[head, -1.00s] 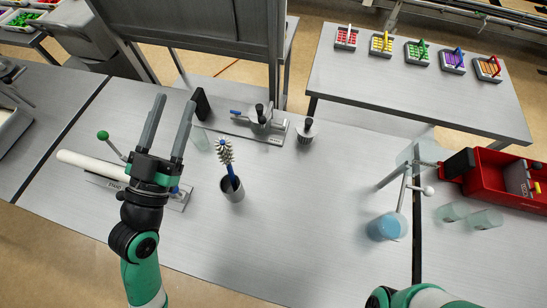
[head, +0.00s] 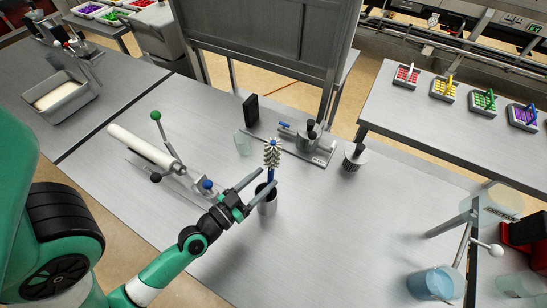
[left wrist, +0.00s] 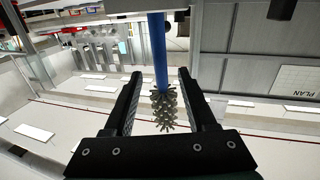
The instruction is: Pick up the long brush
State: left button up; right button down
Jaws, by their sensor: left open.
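In the left wrist view the brush (left wrist: 162,75) lies between the two open fingers (left wrist: 158,90), bristles toward the palm side of the picture. The handle's lower end is hidden in the cup. My right gripper is not in view.
A roller device with a green-knobbed lever (head: 156,116) lies left of the cup. A clear glass (head: 243,143), a black block (head: 251,109) and a metal fixture (head: 305,140) stand behind. A beaker of blue liquid (head: 431,284) is at right.

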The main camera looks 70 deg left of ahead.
pick_arm(q)
jog(key=shift+w+a+r, duration=0.2)
jog(key=shift+w+a, duration=0.1)
jog(key=shift+w, duration=0.4)
jog(key=shift+w+a+f, duration=0.1)
jog(key=shift+w+f, duration=0.1)
jog(key=shift+w+a+r+p, duration=0.15)
jog(key=shift+w+p, duration=0.1)
jog(key=shift+p, duration=0.15)
jog(key=p+x, duration=0.1)
jog(key=x, duration=0.3)
jog(key=shift+a+r, duration=0.1)
jog(key=shift+w+a, duration=0.1)
jog(key=shift+w, duration=0.1)
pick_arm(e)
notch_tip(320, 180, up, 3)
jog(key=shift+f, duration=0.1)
pick_arm(q)
grip_shut()
